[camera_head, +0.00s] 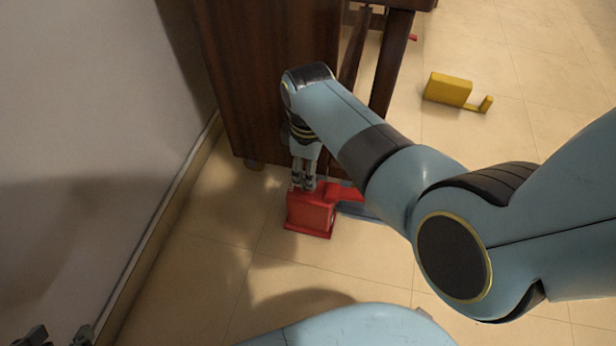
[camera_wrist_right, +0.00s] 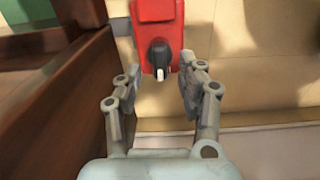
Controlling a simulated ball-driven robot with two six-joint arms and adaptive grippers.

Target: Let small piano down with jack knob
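The small piano (camera_head: 262,70) is a dark brown wooden body standing near the wall at the top of the head view. A red jack (camera_head: 312,211) stands on the floor by its lower edge; it also shows in the right wrist view (camera_wrist_right: 160,12). The jack's black knob (camera_wrist_right: 159,55) with a light pointer faces my right gripper. My right gripper (camera_head: 303,184) is above and beside the jack. In the wrist view its two fingers (camera_wrist_right: 155,95) are apart, with the knob beyond and between their tips, and nothing held. Of my left gripper (camera_head: 60,337), only the tips show at the bottom left.
A yellow jack-like block (camera_head: 448,89) with a short arm lies on the tiled floor at the upper right. A grey wall (camera_head: 90,120) with a baseboard runs along the left. The tiled floor in front of the red jack is clear.

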